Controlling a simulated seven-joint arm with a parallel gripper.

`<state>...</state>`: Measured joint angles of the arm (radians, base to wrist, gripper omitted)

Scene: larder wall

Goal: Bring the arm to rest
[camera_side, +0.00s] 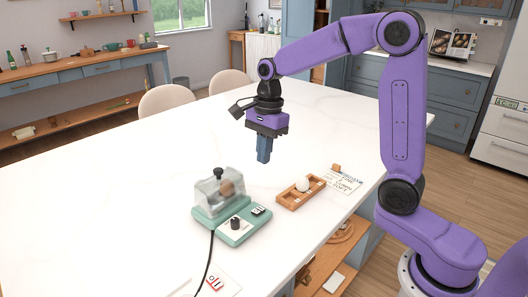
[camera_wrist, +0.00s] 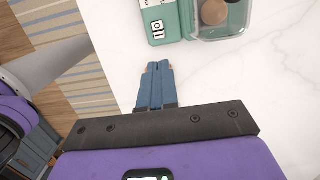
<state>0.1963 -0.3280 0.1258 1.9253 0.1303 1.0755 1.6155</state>
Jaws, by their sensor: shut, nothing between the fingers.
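My gripper (camera_side: 263,158) hangs in the air over the white table (camera_side: 120,200), pointing down. Its blue fingers are shut together with nothing between them. In the wrist view the closed fingertips (camera_wrist: 158,66) show above bare white table top. My arm is raised and bent, reaching out to the left from its base at the lower right. The gripper is apart from everything on the table.
A green appliance (camera_side: 238,226) with a clear lid covers a brown egg (camera_side: 226,188). A wooden tray (camera_side: 289,204) holds a white egg (camera_side: 302,184). A paper card (camera_side: 343,181) lies beside it. The table's left side is clear.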

